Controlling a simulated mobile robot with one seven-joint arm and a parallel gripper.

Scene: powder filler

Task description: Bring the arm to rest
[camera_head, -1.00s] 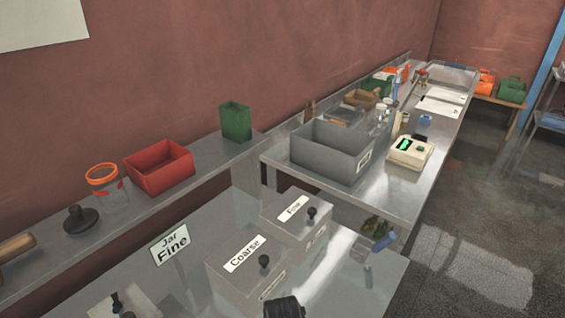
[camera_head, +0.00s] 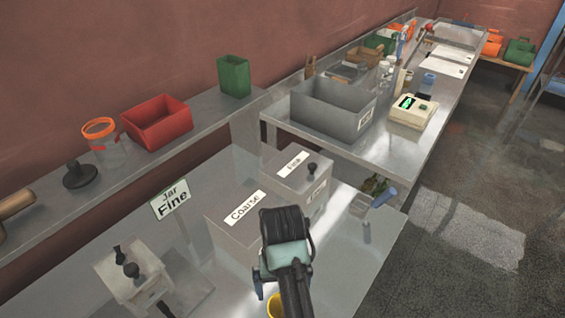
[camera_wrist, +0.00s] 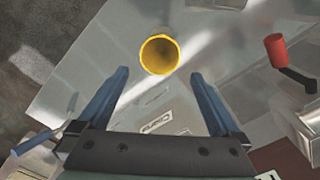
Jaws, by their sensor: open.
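My gripper (camera_wrist: 160,76) is open, its two blue fingers apart with nothing between them in the wrist view. A yellow round cup (camera_wrist: 160,54), seen from above, stands just beyond the fingertips on the metal bench. In the head view my arm rises at the lower middle, in front of the Coarse box (camera_head: 230,238). Part of the yellow cup (camera_head: 273,306) shows below it, the rest hidden by my arm. The fingertips are mostly hidden there.
The Fine box (camera_head: 305,185) stands behind the Coarse box. A blue-handled scoop (camera_head: 384,196) lies near the bench's right edge. A grey bin (camera_head: 322,120) and scale (camera_head: 411,112) stand on the farther table.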

